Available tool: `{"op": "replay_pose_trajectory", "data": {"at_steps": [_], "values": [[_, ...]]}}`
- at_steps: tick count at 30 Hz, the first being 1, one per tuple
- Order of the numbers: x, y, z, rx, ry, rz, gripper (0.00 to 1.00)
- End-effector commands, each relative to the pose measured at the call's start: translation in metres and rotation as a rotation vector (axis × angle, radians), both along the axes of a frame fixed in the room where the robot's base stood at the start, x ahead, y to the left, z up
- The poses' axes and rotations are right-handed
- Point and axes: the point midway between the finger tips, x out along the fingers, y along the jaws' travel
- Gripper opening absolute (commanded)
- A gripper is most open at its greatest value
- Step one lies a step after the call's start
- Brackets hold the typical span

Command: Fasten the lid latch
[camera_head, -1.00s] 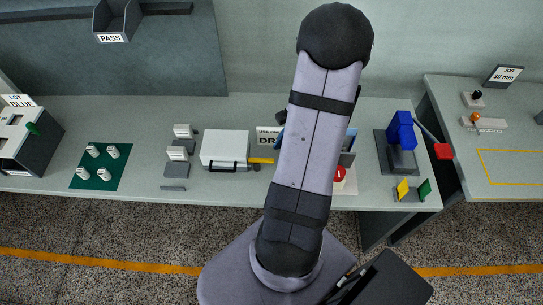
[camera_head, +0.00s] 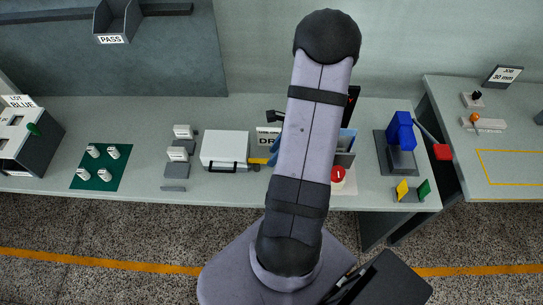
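A pale box with a flat top (camera_head: 225,147) stands on the bench left of my arm. A black handle-like bar (camera_head: 228,170) runs along its front edge; I cannot tell whether this is the lid latch or how it is set. A yellow piece (camera_head: 258,161) lies at the box's right side, partly covered by my arm. My gripper cannot be made out; my upright arm covers the middle of the bench. A small dark part (camera_head: 275,115) sticks out left of the arm and I cannot tell what it is.
A partly hidden sign (camera_head: 267,140), a blue-grey bin (camera_head: 346,146) and a red button (camera_head: 338,175) sit around my arm. Left are a green mat (camera_head: 101,168) with white spools and grey blocks (camera_head: 176,170).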

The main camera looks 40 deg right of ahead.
Motion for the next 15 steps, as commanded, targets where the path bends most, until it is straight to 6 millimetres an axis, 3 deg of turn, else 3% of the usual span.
{"op": "replay_pose_trajectory", "data": {"at_steps": [6,15], "values": [[0.007,0.006,-0.020,0.000,0.000,0.002,0.31],[0.008,0.007,-0.026,-0.002,0.000,0.001,0.31]]}}
